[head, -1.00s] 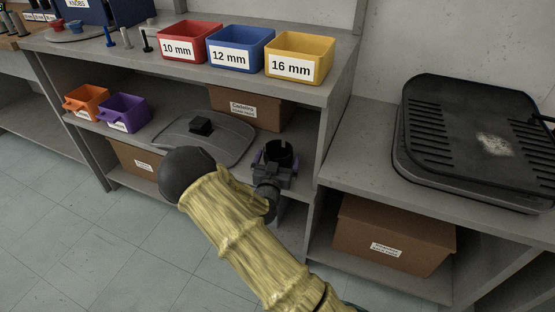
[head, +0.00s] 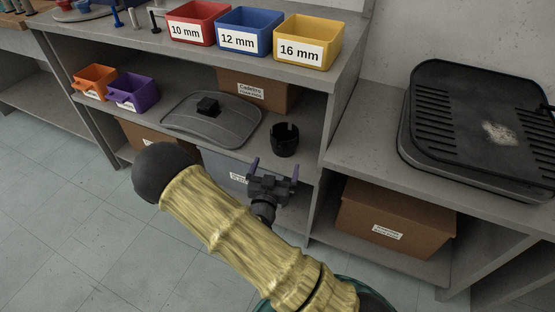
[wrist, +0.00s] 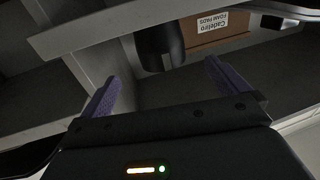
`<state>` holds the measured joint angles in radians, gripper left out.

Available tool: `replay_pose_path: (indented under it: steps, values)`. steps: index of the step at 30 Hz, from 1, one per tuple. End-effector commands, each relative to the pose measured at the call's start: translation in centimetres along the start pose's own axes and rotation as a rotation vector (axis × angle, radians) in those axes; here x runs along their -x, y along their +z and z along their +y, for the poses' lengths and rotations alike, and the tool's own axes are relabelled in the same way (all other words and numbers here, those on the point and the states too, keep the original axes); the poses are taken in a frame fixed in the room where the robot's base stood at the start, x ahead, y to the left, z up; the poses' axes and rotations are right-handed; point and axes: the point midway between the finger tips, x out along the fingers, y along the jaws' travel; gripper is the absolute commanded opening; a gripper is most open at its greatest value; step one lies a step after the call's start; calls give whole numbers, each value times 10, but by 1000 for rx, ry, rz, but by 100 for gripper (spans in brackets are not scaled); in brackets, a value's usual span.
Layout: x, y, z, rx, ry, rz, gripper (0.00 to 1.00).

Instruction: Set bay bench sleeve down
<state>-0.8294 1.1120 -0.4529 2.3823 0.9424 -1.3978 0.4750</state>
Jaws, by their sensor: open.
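The sleeve, a short black cylinder with a notched rim (head: 284,141), stands upright on the middle shelf (head: 305,170) of the bench bay, right of a grey lidded panel. In the wrist view the sleeve (wrist: 160,47) shows beyond my fingers, apart from them. My gripper (head: 274,168) is open and empty, in front of and a little below the sleeve. Its two purple fingers (wrist: 158,88) are spread wide in the wrist view, with nothing between them.
The grey panel with a black knob (head: 212,120) lies left of the sleeve. A cardboard box (head: 258,92) stands behind. Orange (head: 95,82) and purple (head: 134,92) bins sit further left. The bay's upright panel (head: 340,120) is close on the right.

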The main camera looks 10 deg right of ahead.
Motion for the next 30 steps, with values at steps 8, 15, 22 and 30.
replay_pose_path:
  steps: [8, 15, 22, 30]
  values:
    - [0, 0, 0, 0, 0, 0, 100]
    - [0, 0, 0, 0, 1, 0, 100]
    - [-7, 7, 10, -34, 43, -134, 100]
    - [-3, 22, 21, -96, 68, -500, 100]
